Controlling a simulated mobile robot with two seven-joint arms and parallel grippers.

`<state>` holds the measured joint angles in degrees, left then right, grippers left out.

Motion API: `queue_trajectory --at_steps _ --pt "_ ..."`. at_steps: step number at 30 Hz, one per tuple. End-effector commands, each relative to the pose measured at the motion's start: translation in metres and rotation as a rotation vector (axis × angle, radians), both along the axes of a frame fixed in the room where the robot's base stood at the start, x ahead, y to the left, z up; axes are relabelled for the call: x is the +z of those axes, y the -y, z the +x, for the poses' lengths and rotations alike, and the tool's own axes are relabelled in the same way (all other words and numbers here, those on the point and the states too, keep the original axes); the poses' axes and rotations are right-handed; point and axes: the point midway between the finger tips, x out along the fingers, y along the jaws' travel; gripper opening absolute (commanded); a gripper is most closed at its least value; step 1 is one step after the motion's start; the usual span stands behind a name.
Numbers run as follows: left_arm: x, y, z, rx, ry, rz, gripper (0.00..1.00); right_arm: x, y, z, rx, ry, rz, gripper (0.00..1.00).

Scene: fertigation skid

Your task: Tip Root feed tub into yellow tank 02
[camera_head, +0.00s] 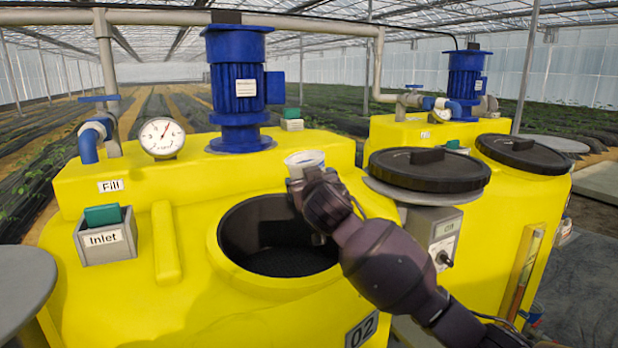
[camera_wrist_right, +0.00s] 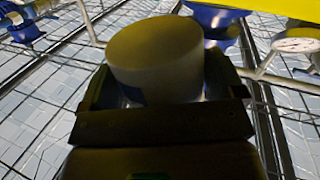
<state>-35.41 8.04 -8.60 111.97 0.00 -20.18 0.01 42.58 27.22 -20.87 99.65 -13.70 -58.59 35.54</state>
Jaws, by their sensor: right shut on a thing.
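Yellow tank 02 (camera_head: 180,300) stands at the front left, its number plate (camera_head: 361,331) low on its front. Its round mouth (camera_head: 275,240) is open and dark inside. My right gripper (camera_head: 304,178) is shut on a small pale tub (camera_head: 305,158) and holds it above the back right rim of the mouth. In the right wrist view the tub (camera_wrist_right: 155,65) sits between the two fingers (camera_wrist_right: 157,92). Its label and contents cannot be made out, and its tilt is unclear. My left gripper is out of view.
A black lid (camera_head: 428,168) lies on a grey round support right of the mouth, above a control box (camera_head: 432,235). A blue motor (camera_head: 238,90), gauge (camera_head: 162,138) and Inlet box (camera_head: 105,238) stand around the mouth. A second yellow tank (camera_head: 510,215) has a black lid on.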

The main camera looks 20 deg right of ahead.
Motion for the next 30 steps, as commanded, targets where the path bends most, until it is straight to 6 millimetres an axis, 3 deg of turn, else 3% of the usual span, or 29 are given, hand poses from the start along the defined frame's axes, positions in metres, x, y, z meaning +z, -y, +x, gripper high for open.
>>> queue_trajectory --at_steps 18,30 --pt "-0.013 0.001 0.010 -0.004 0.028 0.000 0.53 -0.044 0.000 0.000 0.001 0.003 0.000 0.51" --pt "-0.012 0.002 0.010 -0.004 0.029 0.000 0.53 -0.046 0.000 0.000 0.000 0.002 0.000 0.51"
